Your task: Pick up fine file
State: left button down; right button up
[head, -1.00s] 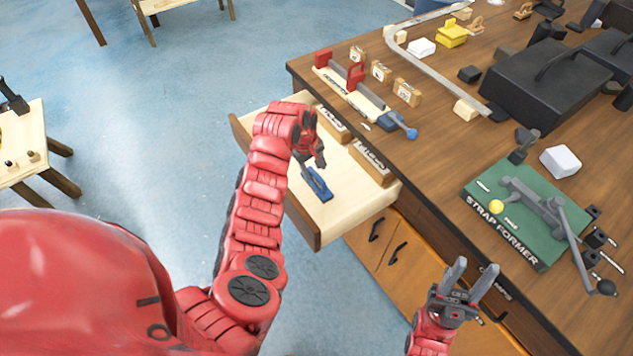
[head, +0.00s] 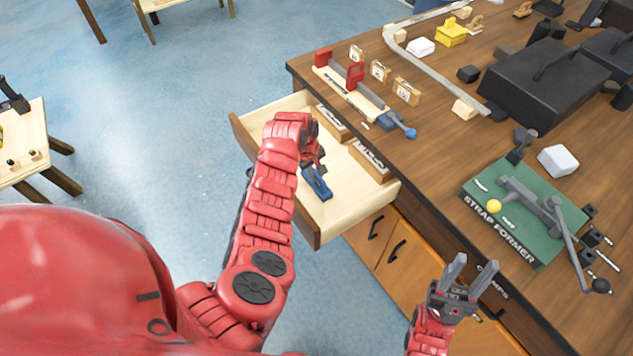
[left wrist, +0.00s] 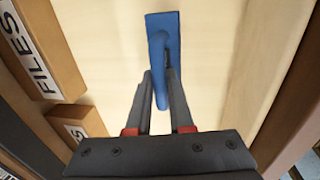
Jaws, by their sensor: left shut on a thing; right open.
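A blue tool (head: 317,184) with a flat plate and a raised handle is in the open drawer; I take it for the fine file, but no label on it shows. In the left wrist view the blue tool (left wrist: 170,22) lies against the pale drawer floor. My left gripper (left wrist: 159,76) is shut on its handle, one finger on each side. In the head view my left gripper (head: 312,168) is low in the drawer, partly hidden by its own wrist. My right gripper (head: 464,278) is open and empty, beside the bench front.
The open drawer (head: 318,236) has wooden blocks along its bench side, one labelled FILES (left wrist: 40,55). The workbench (head: 430,160) carries a green strap former (head: 500,222), a black toolbox (head: 535,85) and a red-ended tool rack (head: 345,90).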

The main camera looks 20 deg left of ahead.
aim_at(315, 172)
pick_arm(q)
jog(key=shift+r, duration=0.15)
dwell(0.3)
notch_tip(315, 172, up, 9)
jog(key=b, duration=0.2)
jog(key=shift+b, duration=0.3)
jog(key=shift+r, duration=0.4)
jog(key=c, duration=1.5)
grip_release()
grip_shut()
